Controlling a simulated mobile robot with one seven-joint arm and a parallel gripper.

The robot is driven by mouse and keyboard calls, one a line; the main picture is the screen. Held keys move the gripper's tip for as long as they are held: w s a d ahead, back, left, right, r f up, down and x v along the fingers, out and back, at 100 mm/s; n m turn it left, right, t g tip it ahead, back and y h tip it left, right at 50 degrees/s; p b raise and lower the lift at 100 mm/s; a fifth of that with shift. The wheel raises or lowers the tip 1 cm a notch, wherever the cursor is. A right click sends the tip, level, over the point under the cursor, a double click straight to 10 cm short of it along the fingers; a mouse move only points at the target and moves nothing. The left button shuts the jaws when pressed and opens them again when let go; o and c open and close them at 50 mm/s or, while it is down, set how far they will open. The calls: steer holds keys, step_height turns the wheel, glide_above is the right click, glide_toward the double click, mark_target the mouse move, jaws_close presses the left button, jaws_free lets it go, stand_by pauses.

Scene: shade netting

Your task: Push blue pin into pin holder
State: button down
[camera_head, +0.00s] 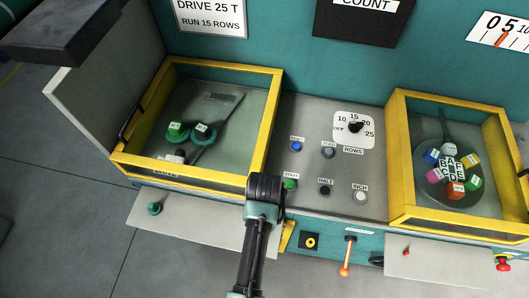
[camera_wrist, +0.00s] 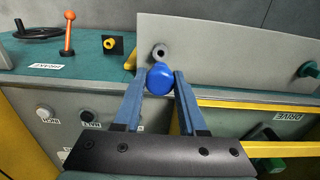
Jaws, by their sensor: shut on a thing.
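The blue pin (camera_wrist: 159,78), with a round head, is between the two fingertips of my gripper (camera_wrist: 159,88) in the wrist view. My gripper is shut on it. A grey ring-shaped socket (camera_wrist: 160,52) on a pale grey panel (camera_wrist: 215,50) shows just beyond the pin; it looks like the pin holder. Whether the pin touches it cannot be told. In the head view my gripper (camera_head: 266,190) is over the right end of the pale panel (camera_head: 200,222); the arm hides the pin and socket there.
A yellow bracket (camera_head: 288,236) stands close right of my gripper, then a yellow knob on a black plate (camera_head: 310,241) and an orange-handled lever (camera_head: 346,258). A green knob (camera_head: 154,208) is on the panel's left. Yellow-framed windows (camera_head: 277,110) flank the button console (camera_head: 325,165).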

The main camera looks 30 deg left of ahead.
stand_by(0.3)
steer(key=shift+f+b, duration=1.2)
steer(key=shift+f, duration=0.75)
steer(key=shift+f+b, duration=0.35)
steer(key=shift+f, duration=0.85)
steer(key=shift+f+b, duration=0.3)
steer(key=shift+f, duration=0.2)
steer(key=shift+c, duration=1.9)
jaws_free()
